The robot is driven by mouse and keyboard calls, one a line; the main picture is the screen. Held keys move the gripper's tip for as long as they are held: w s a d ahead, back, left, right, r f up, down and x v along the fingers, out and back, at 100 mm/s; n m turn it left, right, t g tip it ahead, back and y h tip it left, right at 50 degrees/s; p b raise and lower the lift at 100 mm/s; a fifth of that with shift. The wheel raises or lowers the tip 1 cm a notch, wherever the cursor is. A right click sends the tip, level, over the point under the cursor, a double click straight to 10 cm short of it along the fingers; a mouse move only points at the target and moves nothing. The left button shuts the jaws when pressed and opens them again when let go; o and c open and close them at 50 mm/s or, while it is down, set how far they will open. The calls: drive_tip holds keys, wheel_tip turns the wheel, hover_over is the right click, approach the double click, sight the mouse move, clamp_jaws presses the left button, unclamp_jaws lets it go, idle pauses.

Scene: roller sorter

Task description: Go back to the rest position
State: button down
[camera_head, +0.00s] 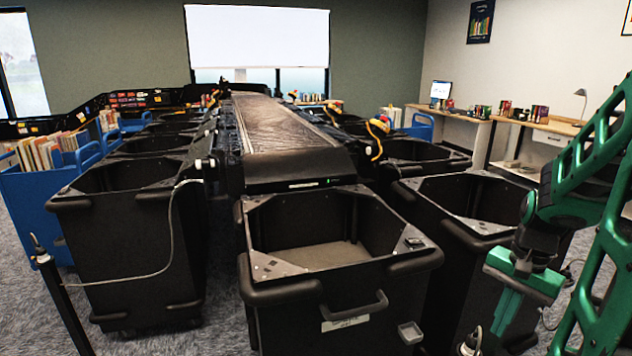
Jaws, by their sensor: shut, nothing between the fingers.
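My gripper (508,322) is at the lower right, on the end of my green arm. It points down and its fingers are together with nothing between them. It hangs in front of the black bin at the right (480,200), to the right of the front middle bin (335,290). My arm covers part of the right bin. No rest mark or stand for my arm shows.
A dark roller conveyor (275,122) runs back between rows of black bins. The front middle bin looks empty. A left bin (130,230) stands near a black post (60,295) with a cable. Blue book carts (30,205) are at the left, desks (540,130) at the back right.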

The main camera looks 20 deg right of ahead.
drive_tip(key=s+a+r+n, duration=0.5)
drive_tip(key=s+a+n, duration=0.2)
drive_tip(key=a, duration=0.2)
drive_tip(key=shift+s+a+r+h, duration=0.3)
drive_tip(key=shift+s+h, duration=0.1)
idle(0.4)
